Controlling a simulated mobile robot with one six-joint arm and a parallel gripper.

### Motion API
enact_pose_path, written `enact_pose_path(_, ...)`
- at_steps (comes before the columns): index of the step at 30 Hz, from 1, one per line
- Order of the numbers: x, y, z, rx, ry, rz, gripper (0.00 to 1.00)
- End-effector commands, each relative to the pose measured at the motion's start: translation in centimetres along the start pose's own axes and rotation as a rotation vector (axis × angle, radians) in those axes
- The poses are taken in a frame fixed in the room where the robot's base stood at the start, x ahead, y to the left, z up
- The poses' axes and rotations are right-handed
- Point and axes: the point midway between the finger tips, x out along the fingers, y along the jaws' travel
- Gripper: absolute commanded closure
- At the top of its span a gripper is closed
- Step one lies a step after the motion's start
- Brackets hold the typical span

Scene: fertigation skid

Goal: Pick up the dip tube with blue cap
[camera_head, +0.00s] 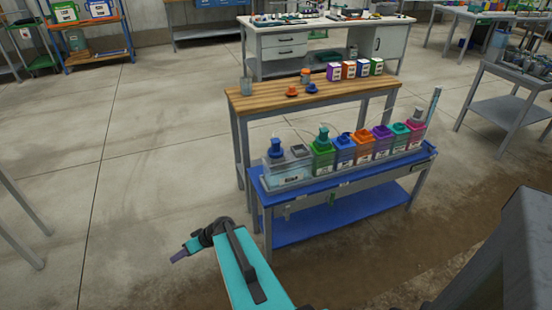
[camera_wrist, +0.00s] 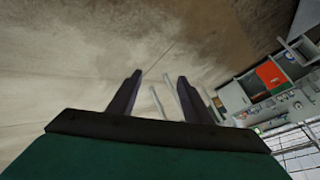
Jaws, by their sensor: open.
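Several blue-capped items show in the head view, and I cannot tell which is the dip tube. A small blue cap (camera_head: 312,88) lies on the wooden bench beside an orange cap (camera_head: 292,91). A larger blue cap (camera_head: 276,148) tops the clear tank at the left end of the skid. Another blue cap (camera_head: 344,138) sits on a blue container in the row. No tube is clearly visible below any of them. My gripper (camera_head: 178,258) is left of the skid and apart from it. In the wrist view its fingers (camera_wrist: 159,78) are open and empty.
The skid (camera_head: 345,190) has a blue tray holding several coloured containers. The wooden bench (camera_head: 262,101) behind it carries small coloured boxes (camera_head: 348,70) and a grey cup (camera_head: 246,86). Thin hoses arch over the containers. Open concrete floor (camera_head: 150,150) lies left of the skid.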

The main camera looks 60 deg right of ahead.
Motion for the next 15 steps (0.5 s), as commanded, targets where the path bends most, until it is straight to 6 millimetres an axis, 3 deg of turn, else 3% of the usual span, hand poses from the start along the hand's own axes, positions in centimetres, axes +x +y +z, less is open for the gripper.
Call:
enact_pose_path(1,-0.8,1.8,-1.3,-0.003,0.062,0.016,0.55)
enact_pose_path(8,-6.5,8.3,-7.4,-0.046,0.323,0.108,0.55)
enact_pose_path(15,-14.9,15.5,-11.8,-0.091,0.572,0.259,0.55)
